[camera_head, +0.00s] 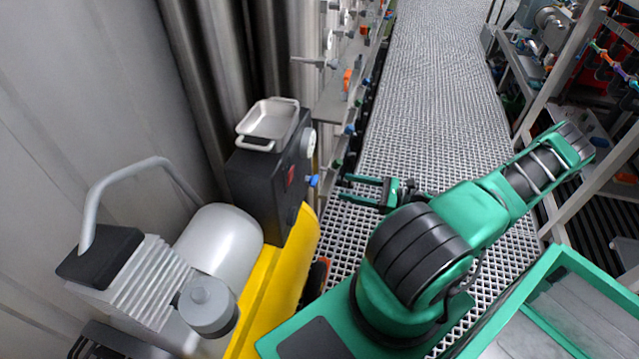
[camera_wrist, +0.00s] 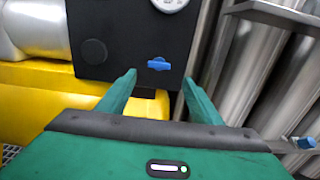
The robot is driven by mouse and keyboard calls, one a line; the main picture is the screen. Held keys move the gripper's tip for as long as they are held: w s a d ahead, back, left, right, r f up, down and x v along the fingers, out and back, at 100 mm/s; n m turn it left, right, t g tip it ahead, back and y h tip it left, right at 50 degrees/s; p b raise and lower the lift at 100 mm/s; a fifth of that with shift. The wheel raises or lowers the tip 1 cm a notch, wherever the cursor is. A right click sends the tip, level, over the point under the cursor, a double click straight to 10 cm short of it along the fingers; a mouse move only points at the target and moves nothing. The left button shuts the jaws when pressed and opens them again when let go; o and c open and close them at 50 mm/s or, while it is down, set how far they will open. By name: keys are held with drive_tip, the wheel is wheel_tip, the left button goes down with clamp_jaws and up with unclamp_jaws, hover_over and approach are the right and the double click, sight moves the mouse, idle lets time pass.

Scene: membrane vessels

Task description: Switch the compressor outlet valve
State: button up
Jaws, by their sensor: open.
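The compressor has a yellow tank (camera_head: 262,310), a grey motor and a black box (camera_head: 262,187). A blue valve handle (camera_head: 313,181) sticks out of the box's right face. In the wrist view the blue handle (camera_wrist: 159,64) lies roughly level on the black panel (camera_wrist: 112,52), ahead of and between my fingertips. My gripper (camera_head: 345,187) is open and empty, just right of the handle in the head view. In the wrist view my gripper (camera_wrist: 158,76) shows both fingers spread, and I see no contact with the handle.
A metal tray (camera_head: 268,120) sits on top of the black box. A round gauge (camera_wrist: 170,4) is above the handle. Pipes and a rack with small coloured valves (camera_head: 348,80) stand behind. The grated walkway (camera_head: 435,90) is clear. Shelving stands at right.

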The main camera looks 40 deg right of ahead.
sight(314, 181)
drive_tip(key=x, duration=1)
drive_tip(key=shift+s, duration=0.15)
